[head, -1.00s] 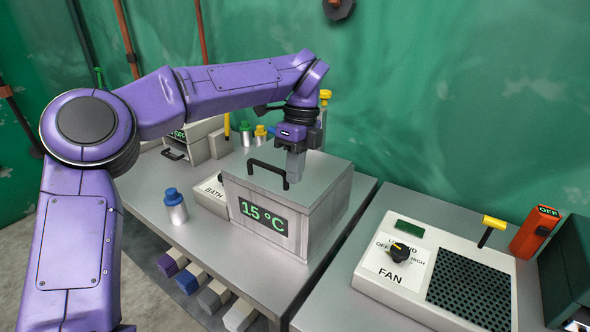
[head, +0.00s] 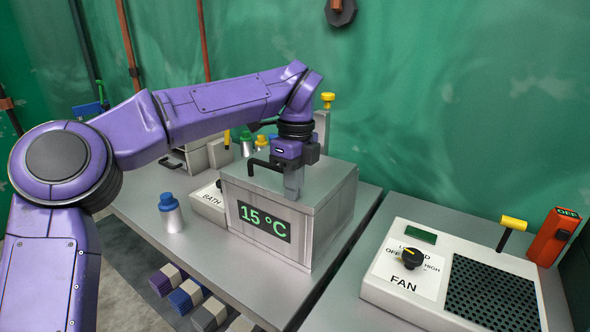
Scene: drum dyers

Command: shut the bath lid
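The bath is a grey metal box (head: 315,232) on the steel table, with a "15 °C" display on its front. Its lid (head: 325,185) lies flat across the top, with a black handle (head: 264,168) at its left side. My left gripper (head: 293,190) points down over the lid, to the right of the handle, its fingertips at or just above the lid surface. The fingers look close together, and I see nothing between them. My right gripper is not in view.
A blue-capped bottle (head: 171,212) stands left of the bath, near a "BATH" control box (head: 208,200). Green- and yellow-capped bottles stand behind. At right is a fan unit (head: 411,275) with a knob, a yellow-handled lever (head: 511,225) and a red switch box (head: 553,238).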

